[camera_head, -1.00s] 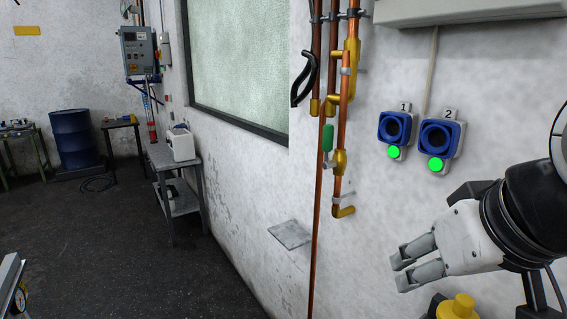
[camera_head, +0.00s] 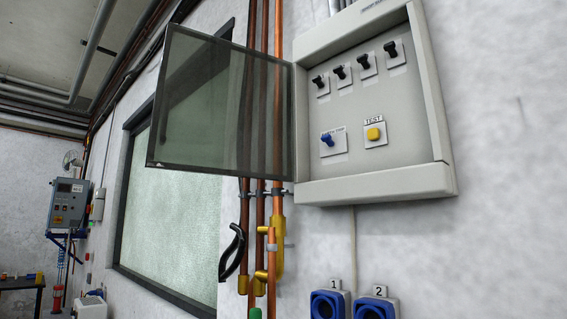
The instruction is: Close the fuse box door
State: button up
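The fuse box (camera_head: 376,189) is a light grey box on the white wall, right of the middle of the head view. Its door (camera_head: 205,105) is a dark-framed, see-through panel hinged on the box's left side. The door stands wide open, swung out to the left. Inside the box are a row of several black switches (camera_head: 366,61), a blue switch (camera_head: 327,139) and a yellow button (camera_head: 374,133) labelled TEST. My gripper is out of view.
Copper pipes (camera_head: 277,227) with yellow fittings run down the wall behind and below the door. Two blue sockets (camera_head: 327,304) marked 1 and 2 sit below the box. A window (camera_head: 175,215) and a grey control box (camera_head: 68,206) are further left.

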aim_at(222, 107)
jog(key=i+j+z, duration=0.1)
jog(key=z, duration=0.4)
jog(key=j+z, duration=0.3)
jog(key=z, duration=0.2)
jog(key=i+j+z, duration=0.1)
jog(key=j+z, duration=0.15)
jog(key=z, duration=0.25)
jog(key=j+z, duration=0.2)
jog(key=z, duration=0.3)
jog(key=k+j+z, duration=0.15)
jog(key=j, duration=0.3)
jog(key=k+j+z, duration=0.15)
jog(key=j, duration=0.3)
jog(key=k+j+z, duration=0.2)
jog(key=j, duration=0.2)
jog(key=j+z, duration=0.15)
jog(key=j, duration=0.3)
jog(key=k+j+z, duration=0.3)
jog(key=k+j, duration=0.15)
jog(key=j, duration=0.2)
